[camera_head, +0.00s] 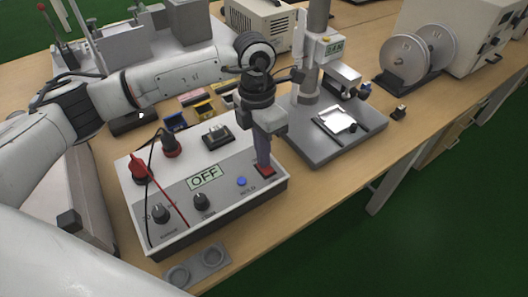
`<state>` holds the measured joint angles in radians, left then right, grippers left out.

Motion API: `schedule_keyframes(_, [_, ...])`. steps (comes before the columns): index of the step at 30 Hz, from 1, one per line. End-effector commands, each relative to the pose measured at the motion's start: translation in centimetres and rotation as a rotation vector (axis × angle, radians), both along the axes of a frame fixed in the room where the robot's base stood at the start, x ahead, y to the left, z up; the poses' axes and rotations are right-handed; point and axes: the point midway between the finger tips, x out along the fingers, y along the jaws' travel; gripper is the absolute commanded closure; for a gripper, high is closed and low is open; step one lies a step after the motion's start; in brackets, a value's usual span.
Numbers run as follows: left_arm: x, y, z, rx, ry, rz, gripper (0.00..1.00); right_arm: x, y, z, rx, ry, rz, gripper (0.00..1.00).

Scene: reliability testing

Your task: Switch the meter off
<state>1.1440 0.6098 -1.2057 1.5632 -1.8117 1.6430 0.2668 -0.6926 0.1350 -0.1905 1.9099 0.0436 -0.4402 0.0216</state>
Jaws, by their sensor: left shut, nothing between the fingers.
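The meter (220,210) is a pale box with a dark base on the wooden table. Its small display (205,177) reads OFF. A red switch (265,171) sits at its right end, partly hidden by my gripper. The meter also has black knobs, a blue button (241,181) and red and black plugs with leads. My left gripper (263,165) points down over the red switch, its fingers shut and empty. The tips appear to be at the switch; I cannot tell whether they touch it. My right gripper is not in view.
A grey test stand (325,143) with a column stands close to the right of the gripper. Small coloured bins lie behind the meter. A grey two-ring piece (198,267) lies in front. Spools (404,60) and a white machine stand at right.

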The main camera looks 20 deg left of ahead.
Motion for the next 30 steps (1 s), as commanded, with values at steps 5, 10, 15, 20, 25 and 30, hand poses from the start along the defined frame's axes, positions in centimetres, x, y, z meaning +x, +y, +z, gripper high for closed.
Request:
schedule_keyframes(5, [-1.2, -1.2, -0.4, -0.006, 0.019, -0.01, 1.0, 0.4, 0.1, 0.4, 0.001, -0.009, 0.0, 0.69])
schedule_keyframes(10, [-1.4, -1.6, -0.3, -0.007, 0.02, -0.013, 1.0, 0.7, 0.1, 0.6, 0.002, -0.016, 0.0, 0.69])
schedule_keyframes(15, [-1.5, -1.6, -0.4, -0.007, 0.02, -0.013, 1.0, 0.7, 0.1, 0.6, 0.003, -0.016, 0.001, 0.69])
schedule_keyframes(20, [-1.4, -1.5, 0.2, -0.006, 0.019, -0.012, 1.0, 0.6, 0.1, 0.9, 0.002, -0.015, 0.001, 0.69])
schedule_keyframes(25, [-1.1, -1.2, 3.3, -0.005, 0.01, -0.01, 1.0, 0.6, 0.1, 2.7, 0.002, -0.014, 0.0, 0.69])
schedule_keyframes(30, [-0.6, -0.7, 6.8, -0.005, 0.001, -0.007, 1.0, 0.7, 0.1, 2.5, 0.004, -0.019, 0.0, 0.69])
